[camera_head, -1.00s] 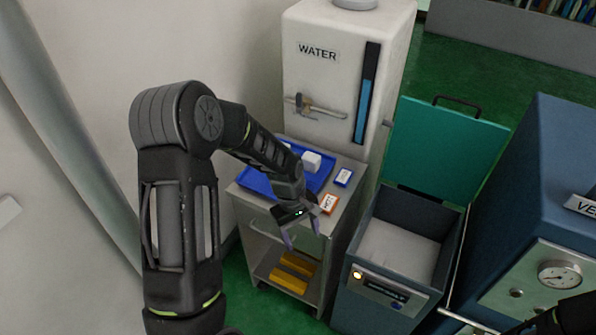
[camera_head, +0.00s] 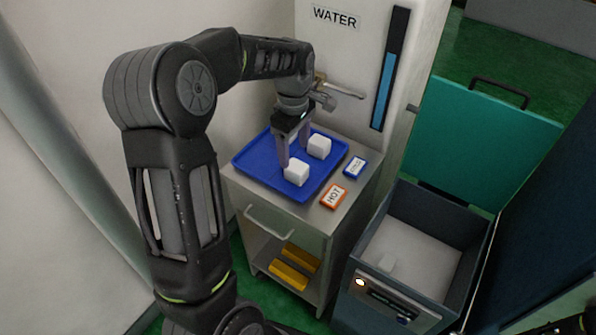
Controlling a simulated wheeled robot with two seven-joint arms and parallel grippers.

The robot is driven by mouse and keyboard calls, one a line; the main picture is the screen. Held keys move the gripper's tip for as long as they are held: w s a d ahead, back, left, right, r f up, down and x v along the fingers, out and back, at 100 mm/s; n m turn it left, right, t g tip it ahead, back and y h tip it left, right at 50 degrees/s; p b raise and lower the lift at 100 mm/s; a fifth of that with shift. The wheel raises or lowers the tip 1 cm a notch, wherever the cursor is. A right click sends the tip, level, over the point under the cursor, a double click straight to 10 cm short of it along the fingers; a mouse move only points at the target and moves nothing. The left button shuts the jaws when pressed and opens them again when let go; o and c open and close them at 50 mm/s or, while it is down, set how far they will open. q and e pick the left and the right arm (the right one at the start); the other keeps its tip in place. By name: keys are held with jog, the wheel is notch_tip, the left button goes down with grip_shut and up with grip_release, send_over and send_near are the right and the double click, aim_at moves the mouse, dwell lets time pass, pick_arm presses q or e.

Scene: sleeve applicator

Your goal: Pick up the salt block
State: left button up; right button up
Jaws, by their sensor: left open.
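Two white blocks sit on a blue tray (camera_head: 255,165) on top of the small metal cabinet. One white block (camera_head: 296,172) is at the tray's front; another (camera_head: 319,146) is farther back and to the right. A bit of white also shows behind my gripper's fingers, mostly hidden. Which one is the salt block I cannot tell. My left gripper (camera_head: 293,154) points down over the tray, open and empty, just behind the front block. One finger is close to that block; whether they touch is unclear. At the lower right edge a dark part shows, but no right gripper fingers.
An orange HOT card (camera_head: 334,195) and a blue card (camera_head: 355,166) lie right of the tray. The WATER tank (camera_head: 345,50) with its tap stands behind. An open bin (camera_head: 410,250) with a teal lid (camera_head: 495,140) stands right. Yellow bars (camera_head: 289,275) lie on the lower shelf.

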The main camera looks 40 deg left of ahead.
aim_at(296, 166)
pick_arm(q)
jog(key=shift+w+f, duration=0.1)
jog(key=shift+f, duration=1.25)
jog(key=shift+f, duration=0.1)
jog(key=f, duration=0.2)
jog(key=f+p, duration=0.1)
jog(key=f, duration=0.2)
jog(key=shift+w+d, duration=0.1)
jog(key=shift+d, duration=0.1)
jog(key=shift+c, duration=0.6)
grip_shut()
